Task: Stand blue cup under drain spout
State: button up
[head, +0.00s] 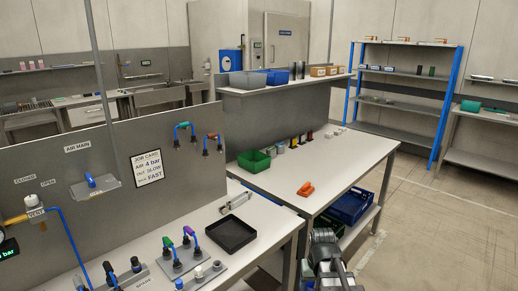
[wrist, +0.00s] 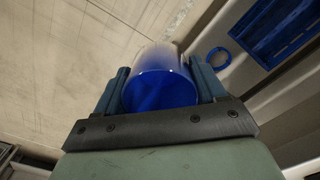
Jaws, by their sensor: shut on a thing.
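The blue cup (wrist: 160,92) sits between the two fingers of my gripper (wrist: 162,78) in the wrist view. The fingers press on it from both sides, and its round blue end faces the camera. Its far side is pale with glare. My arm shows at the bottom of the head view, right of centre, but I cannot make out the cup or the fingertips there. I cannot pick out a drain spout for certain in either view.
A workbench (head: 345,172) holds a green bin (head: 254,162) and an orange object (head: 306,188). A blue crate (head: 350,205) is on its lower shelf. A black tray (head: 231,235) lies on the nearer bench. A blue ring (wrist: 219,58) shows in the wrist view. Floor at right is clear.

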jog(key=shift+a+f, duration=0.1)
jog(key=shift+a, duration=0.25)
jog(key=shift+w+r, duration=0.1)
jog(key=shift+r, duration=0.25)
jog(key=w+r+m, duration=0.3)
jog(key=w+r, duration=0.4)
jog(key=r, duration=0.5)
notch_tip(320, 180, up, 7)
jog(key=n, duration=1.2)
send_over(263, 221)
jog(key=shift+f, duration=4.95)
